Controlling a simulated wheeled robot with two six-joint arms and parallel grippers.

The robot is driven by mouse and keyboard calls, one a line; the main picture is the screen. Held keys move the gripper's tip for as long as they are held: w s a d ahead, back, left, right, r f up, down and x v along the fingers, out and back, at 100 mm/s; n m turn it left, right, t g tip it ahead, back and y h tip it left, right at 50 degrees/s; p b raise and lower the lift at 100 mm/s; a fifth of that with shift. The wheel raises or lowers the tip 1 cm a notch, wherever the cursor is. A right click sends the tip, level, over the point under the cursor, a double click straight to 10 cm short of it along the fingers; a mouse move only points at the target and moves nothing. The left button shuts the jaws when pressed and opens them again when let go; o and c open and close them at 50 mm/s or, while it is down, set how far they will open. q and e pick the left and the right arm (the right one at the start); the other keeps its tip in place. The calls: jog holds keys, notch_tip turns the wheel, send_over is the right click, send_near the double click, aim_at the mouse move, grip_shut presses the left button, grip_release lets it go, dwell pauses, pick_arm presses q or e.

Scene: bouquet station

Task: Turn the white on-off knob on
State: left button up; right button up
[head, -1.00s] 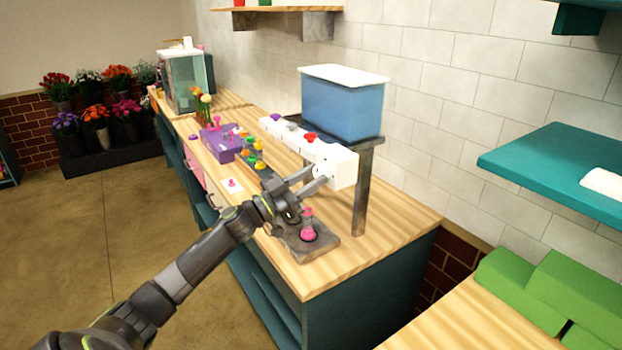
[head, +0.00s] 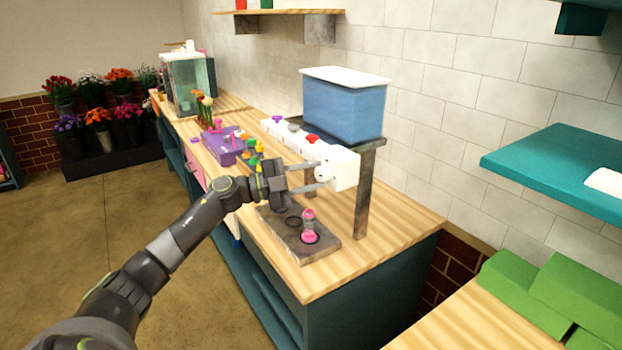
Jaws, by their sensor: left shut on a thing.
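The white on-off knob (head: 322,174) is on the near front part of the long white box (head: 345,161). My left arm reaches in from the lower left. My left gripper (head: 318,179) is at the box front with its fingers shut on the white knob, one finger above and one below. The knob is small here and partly hidden by the fingers, so its turn angle cannot be read. My right gripper is out of view.
A blue tank (head: 343,108) stands on a grey stand (head: 363,200) behind the box. A purple box (head: 222,150) is farther along the counter. The counter's right end is clear.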

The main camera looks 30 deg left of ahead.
pick_arm(q)
jog(key=m+g, duration=0.1)
jog(key=m, duration=0.2)
jog(key=shift+m+y, duration=0.3)
jog(key=shift+m, duration=0.3)
jog(key=o, duration=1)
jog(key=shift+r, duration=0.1)
jog(key=shift+s+a, duration=0.1)
jog(key=shift+s+a+b, duration=0.25)
jog(key=shift+a+b, duration=0.05)
jog(key=shift+b, duration=0.1)
jog(key=shift+r+b+v, duration=0.15)
jog(key=shift+b+v, duration=0.85)
jog(key=shift+v, duration=3.1)
jog(key=shift+r+b+v, duration=0.15)
jog(key=shift+b+v, duration=0.8)
jog(key=shift+v, duration=3.2)
